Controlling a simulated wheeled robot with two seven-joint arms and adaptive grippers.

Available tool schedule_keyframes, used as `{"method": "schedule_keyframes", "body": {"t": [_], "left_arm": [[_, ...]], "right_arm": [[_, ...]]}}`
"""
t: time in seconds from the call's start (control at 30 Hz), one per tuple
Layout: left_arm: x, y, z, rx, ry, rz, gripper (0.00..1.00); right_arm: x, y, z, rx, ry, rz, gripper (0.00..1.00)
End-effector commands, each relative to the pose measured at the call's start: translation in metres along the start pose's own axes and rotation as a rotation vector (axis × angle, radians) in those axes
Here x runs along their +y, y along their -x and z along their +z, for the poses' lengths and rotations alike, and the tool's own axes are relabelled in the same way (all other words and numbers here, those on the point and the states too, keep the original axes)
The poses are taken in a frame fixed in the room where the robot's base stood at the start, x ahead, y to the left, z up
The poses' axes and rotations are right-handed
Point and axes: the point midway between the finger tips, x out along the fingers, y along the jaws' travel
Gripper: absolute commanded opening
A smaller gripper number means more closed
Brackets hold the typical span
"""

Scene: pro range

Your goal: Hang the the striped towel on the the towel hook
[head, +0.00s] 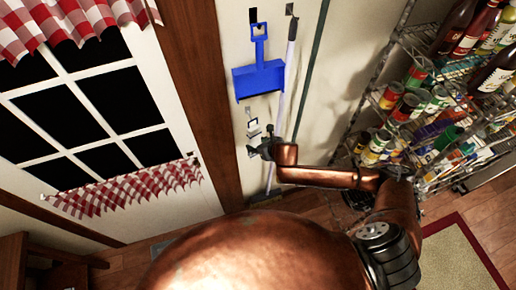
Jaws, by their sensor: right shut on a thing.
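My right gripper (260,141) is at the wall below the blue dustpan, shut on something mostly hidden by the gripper. A small pale grey-and-white piece (253,128) shows right beside its fingers. It may be part of the striped towel, but it is too small to make out stripes. A small hook-like fitting (251,112) is on the wall just above it, perhaps the towel hook. I cannot tell whether the pale piece touches the fitting. My left gripper is not in view.
A blue dustpan (259,79) hangs above the gripper, with a pale broom handle (286,80) close on its right. A wire shelf (397,37) full of bottles and cans stands at the right. A door with red checked curtains (130,190) is at the left.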

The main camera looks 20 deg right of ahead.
Motion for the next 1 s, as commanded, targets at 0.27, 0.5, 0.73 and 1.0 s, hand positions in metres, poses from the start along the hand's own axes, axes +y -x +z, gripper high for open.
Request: {"method": "schedule_keyframes", "body": {"t": [0.27, 0.5, 0.73, 1.0], "left_arm": [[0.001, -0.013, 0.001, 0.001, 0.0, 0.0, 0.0], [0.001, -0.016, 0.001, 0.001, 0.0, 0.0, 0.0], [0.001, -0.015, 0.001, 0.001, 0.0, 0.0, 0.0], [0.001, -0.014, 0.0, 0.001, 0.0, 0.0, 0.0]], "right_arm": [[-0.004, -0.013, 0.01, -0.002, 0.001, 0.0, 0.17], [-0.007, -0.024, 0.015, -0.001, 0.001, -0.001, 0.17], [-0.009, -0.032, 0.014, 0.0, 0.0, -0.001, 0.17], [-0.009, -0.035, 0.012, -0.001, 0.001, 0.0, 0.17]]}}
